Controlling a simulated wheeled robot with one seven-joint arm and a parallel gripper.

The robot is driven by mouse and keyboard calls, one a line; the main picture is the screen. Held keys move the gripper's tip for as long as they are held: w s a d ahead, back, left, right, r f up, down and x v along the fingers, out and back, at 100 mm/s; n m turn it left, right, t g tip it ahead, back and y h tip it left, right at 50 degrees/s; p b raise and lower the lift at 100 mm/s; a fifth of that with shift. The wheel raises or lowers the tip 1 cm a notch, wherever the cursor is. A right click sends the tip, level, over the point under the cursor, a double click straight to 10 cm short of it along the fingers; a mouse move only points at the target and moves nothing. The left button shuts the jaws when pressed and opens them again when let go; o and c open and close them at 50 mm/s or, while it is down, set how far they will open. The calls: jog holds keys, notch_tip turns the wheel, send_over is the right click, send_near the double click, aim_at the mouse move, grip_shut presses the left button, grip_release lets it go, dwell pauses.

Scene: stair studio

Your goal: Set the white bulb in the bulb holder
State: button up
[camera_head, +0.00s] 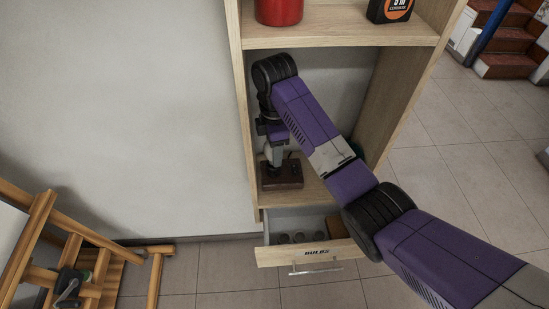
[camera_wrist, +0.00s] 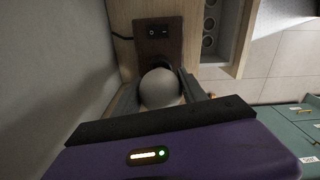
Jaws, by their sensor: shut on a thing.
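The white bulb (camera_wrist: 160,88) is between my gripper's fingers in the wrist view, its round end toward the camera. My gripper (camera_head: 272,154) is shut on it and points down inside the shelf unit in the head view. The bulb holder (camera_head: 283,175) is a dark brown wooden block on the lower shelf, right below the gripper. In the wrist view the holder (camera_wrist: 159,38) shows a black switch and a cable at its left. The bulb's lower end and the socket are hidden, so I cannot tell whether they touch.
An open drawer labelled BULBS (camera_head: 317,252) juts out below the shelf, with several round slots. The shelf unit's side walls (camera_head: 403,85) and upper shelf (camera_head: 340,33) enclose my arm. A red can (camera_head: 279,11) and a black-orange tape measure (camera_head: 390,10) stand above. A wooden easel (camera_head: 80,255) stands left.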

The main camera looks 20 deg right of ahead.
jog(key=shift+f+p, duration=0.4)
jog(key=shift+f, duration=1.35)
jog(key=shift+f, duration=0.15)
jog(key=o, duration=1.4)
notch_tip(320, 180, up, 8)
jog(key=shift+f, duration=0.1)
